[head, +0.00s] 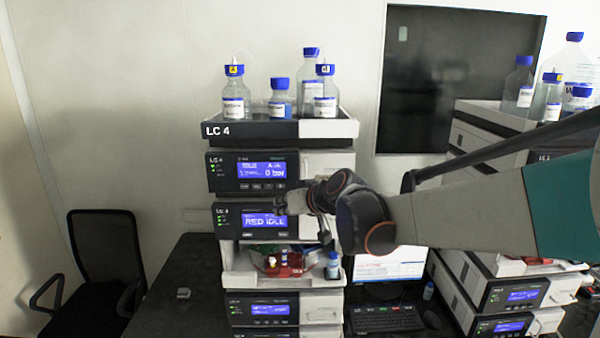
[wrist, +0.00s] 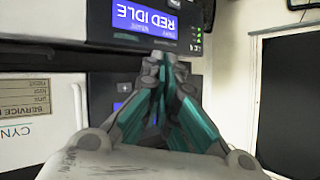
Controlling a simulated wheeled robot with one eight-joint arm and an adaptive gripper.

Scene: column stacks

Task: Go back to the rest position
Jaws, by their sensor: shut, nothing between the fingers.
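My gripper (wrist: 163,58) is shut and empty, its fingertips together in the wrist view. In the head view my gripper (head: 283,203) points left, in front of the LC 4 column stack at the level of the module whose screen (head: 262,220) reads "RED IDLE". That screen also shows upside down in the wrist view (wrist: 140,17), just beyond the fingertips. I cannot tell whether the fingertips touch the module. My arm (head: 470,212) reaches in from the right. My wrist hides part of the stack's right side.
Several blue-capped bottles (head: 234,92) stand in the top tray (head: 250,129). An open tray (head: 240,279) below holds red items and a small bottle (head: 333,266). A monitor (head: 390,266) and keyboard (head: 385,318) sit right of the stack. A second stack (head: 510,292) stands farther right. A chair (head: 100,250) is at left.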

